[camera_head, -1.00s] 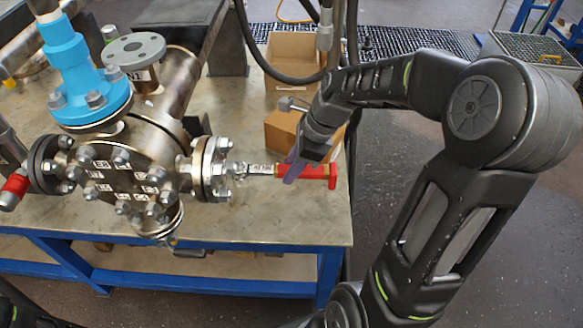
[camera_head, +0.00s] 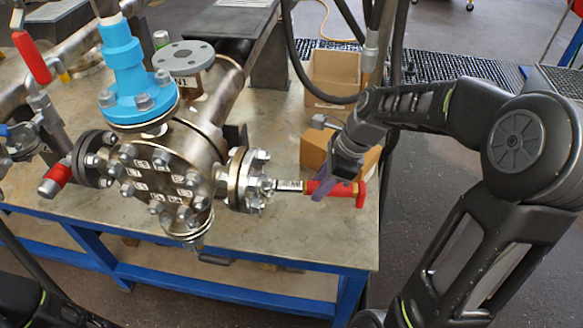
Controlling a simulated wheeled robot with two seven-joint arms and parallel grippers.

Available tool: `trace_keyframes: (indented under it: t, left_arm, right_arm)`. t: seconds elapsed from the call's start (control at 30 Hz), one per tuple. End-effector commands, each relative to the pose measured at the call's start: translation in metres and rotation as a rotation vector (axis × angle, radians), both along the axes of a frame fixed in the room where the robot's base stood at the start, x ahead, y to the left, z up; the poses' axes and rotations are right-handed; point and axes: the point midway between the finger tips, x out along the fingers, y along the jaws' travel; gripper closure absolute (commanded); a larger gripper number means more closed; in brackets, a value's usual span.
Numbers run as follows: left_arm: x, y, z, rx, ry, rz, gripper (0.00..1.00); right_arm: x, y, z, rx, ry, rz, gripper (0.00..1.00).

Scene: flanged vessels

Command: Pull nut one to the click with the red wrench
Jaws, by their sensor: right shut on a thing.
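The red wrench (camera_head: 360,190) has a red handle and a silver shaft, and lies nearly level in the picture. My right gripper (camera_head: 337,189), with purple fingers, is shut on the red handle. The wrench's silver end reaches the bolts of the right side flange (camera_head: 238,180); whether it sits on a nut there I cannot tell. The vessel's round front cover (camera_head: 150,185) carries a ring of nuts with small white number tags, too small to read surely, so I cannot pick out nut one. My left gripper is out of view.
The vessel stands on a blue-framed workbench (camera_head: 300,240) with a blue fitting (camera_head: 125,60) on top. Cardboard boxes (camera_head: 333,75) and a hanging black hose (camera_head: 290,45) are behind the wrench. Red-handled valves (camera_head: 32,58) are at left. The bench front right is clear.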

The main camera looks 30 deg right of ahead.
Motion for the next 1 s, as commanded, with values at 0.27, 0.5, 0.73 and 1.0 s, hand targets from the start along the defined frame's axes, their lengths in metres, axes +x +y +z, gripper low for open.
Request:
trace_keyframes:
  t: [0.27,0.5,0.73,1.0]
  left_arm:
    - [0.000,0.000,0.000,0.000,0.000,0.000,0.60]
    - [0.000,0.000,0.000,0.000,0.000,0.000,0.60]
    - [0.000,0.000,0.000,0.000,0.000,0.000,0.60]
    - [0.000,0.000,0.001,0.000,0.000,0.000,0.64]
  right_arm:
    - [0.039,0.066,0.017,-0.014,-0.003,0.691,1.00]
    - [0.053,0.112,0.030,0.001,0.001,1.187,1.00]
    - [0.053,0.115,0.032,0.006,0.000,1.233,1.00]
    - [0.053,0.115,0.033,0.005,-0.001,1.230,1.00]
